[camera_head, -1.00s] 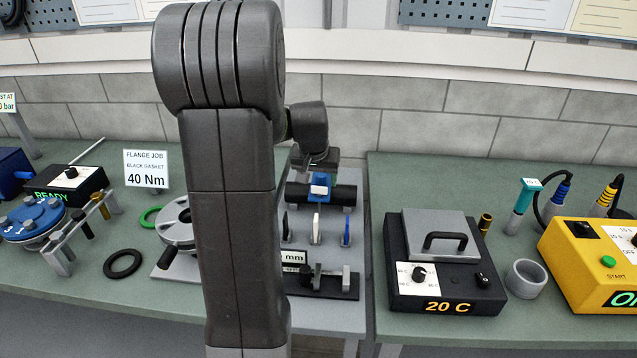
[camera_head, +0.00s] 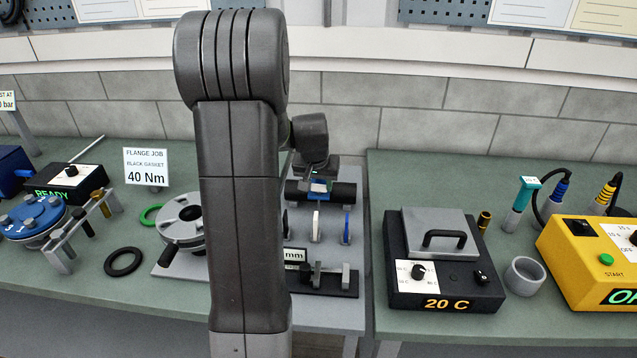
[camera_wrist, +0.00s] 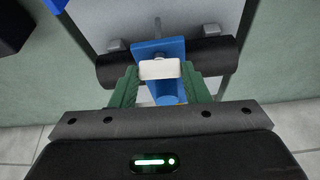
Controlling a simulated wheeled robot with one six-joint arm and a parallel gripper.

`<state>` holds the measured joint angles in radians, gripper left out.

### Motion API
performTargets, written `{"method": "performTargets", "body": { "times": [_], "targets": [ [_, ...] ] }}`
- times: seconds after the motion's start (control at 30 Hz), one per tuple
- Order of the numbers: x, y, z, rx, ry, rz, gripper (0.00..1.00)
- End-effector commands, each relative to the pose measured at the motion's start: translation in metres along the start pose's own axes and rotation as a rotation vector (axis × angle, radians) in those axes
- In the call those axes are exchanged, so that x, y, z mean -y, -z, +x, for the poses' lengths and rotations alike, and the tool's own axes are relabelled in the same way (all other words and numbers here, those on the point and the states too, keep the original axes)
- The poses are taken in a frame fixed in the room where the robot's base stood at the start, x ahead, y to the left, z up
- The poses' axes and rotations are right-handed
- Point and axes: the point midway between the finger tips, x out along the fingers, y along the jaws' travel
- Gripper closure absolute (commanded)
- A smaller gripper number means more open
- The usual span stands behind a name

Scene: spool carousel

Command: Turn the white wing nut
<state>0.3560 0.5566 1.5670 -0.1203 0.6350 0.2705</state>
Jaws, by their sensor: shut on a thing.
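The white wing nut (camera_wrist: 159,69) sits on a blue clamp (camera_wrist: 146,48) around a black pipe (camera_wrist: 215,55) in the wrist view. My gripper (camera_wrist: 160,75) has its two green fingers on either side of the wing nut and is shut on it. In the head view the pipe (camera_head: 344,191) lies near the back of the grey stand, and my wrist hangs over the blue clamp (camera_head: 318,196). The wing nut is mostly hidden there by my gripper.
In front of the pipe stand white and blue discs (camera_head: 346,226) and a black base with grey uprights (camera_head: 335,281). A hot plate box (camera_head: 443,291) stands on the bench at right. A flange (camera_head: 183,213) is at left, beside my arm.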

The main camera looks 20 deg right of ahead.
Motion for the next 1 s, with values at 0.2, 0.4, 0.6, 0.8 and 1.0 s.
{"method": "performTargets", "body": {
  "times": [0.2,0.4,0.6,0.8,1.0],
  "targets": [
    [0.0004,-0.0005,0.0012,-0.001,-0.012,0.029,0.81],
    [0.0018,-0.0012,0.0035,-0.002,-0.05,0.119,0.81],
    [0.0027,-0.0011,0.0047,-0.003,-0.113,0.272,0.81],
    [0.0036,-0.0003,0.0043,-0.003,-0.186,0.449,0.81],
    [0.0049,0.0012,0.0032,-0.003,-0.259,0.624,0.81]
  ]
}}
